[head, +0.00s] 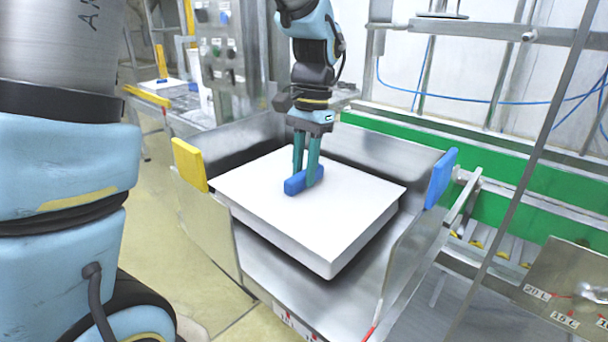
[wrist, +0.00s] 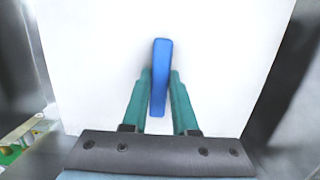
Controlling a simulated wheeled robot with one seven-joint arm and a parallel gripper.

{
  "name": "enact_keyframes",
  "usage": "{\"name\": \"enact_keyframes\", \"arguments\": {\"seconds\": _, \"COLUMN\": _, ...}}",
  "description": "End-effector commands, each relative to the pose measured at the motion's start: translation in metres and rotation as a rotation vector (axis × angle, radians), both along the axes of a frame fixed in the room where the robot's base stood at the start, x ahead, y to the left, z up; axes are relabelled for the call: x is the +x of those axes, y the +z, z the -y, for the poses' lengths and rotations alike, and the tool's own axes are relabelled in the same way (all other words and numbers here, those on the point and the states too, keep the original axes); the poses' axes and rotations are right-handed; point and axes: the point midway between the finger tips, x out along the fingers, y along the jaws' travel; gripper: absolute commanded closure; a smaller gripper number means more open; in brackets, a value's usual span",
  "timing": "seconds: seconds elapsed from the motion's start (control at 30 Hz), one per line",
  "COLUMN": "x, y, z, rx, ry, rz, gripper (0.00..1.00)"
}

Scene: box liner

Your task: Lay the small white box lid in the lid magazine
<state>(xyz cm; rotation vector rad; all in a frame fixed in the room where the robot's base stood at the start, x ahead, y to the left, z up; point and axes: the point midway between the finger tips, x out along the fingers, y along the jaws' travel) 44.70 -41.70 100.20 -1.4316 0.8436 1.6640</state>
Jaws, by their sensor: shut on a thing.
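The white box lid (head: 330,218) is a flat white slab with a blue grip bar (head: 296,187) on its top. It lies level between the metal walls of the lid magazine (head: 412,262), with a gap below its near edge. I cannot tell whether it rests on anything. My gripper (head: 307,180) points down from above, and its teal fingers are shut on the blue bar. The wrist view shows the bar (wrist: 160,78) between the fingers and the white lid (wrist: 90,60) behind it.
A yellow block (head: 190,165) and a blue block (head: 440,178) sit on the magazine's left and right corners. A green conveyor side (head: 500,168) runs behind at the right. A metal post (head: 530,160) stands at the right. A control panel (head: 222,50) stands behind.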

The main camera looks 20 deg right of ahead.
Motion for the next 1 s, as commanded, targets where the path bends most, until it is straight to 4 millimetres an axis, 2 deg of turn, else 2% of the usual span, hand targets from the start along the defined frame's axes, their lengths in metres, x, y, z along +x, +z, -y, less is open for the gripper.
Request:
{"name": "enact_keyframes", "arguments": {"seconds": 0.13, "x": 0.000, "y": -0.013, "z": 0.000, "rx": 0.001, "ry": 0.000, "rz": 0.000, "gripper": 1.00}}
{"name": "enact_keyframes", "arguments": {"seconds": 0.5, "x": 0.000, "y": -0.018, "z": 0.000, "rx": 0.000, "ry": 0.001, "rz": 0.000, "gripper": 1.00}}
{"name": "enact_keyframes", "arguments": {"seconds": 0.53, "x": 0.000, "y": -0.017, "z": 0.000, "rx": 0.000, "ry": 0.000, "rz": 0.000, "gripper": 0.70}}
{"name": "enact_keyframes", "arguments": {"seconds": 0.6, "x": 0.000, "y": -0.017, "z": 0.000, "rx": 0.000, "ry": 0.001, "rz": 0.000, "gripper": 0.62}}
{"name": "enact_keyframes", "arguments": {"seconds": 0.77, "x": 0.000, "y": -0.017, "z": 0.000, "rx": 0.000, "ry": 0.001, "rz": 0.000, "gripper": 0.44}}
{"name": "enact_keyframes", "arguments": {"seconds": 1.0, "x": 0.000, "y": -0.016, "z": 0.000, "rx": 0.000, "ry": 0.001, "rz": 0.000, "gripper": 0.43}}
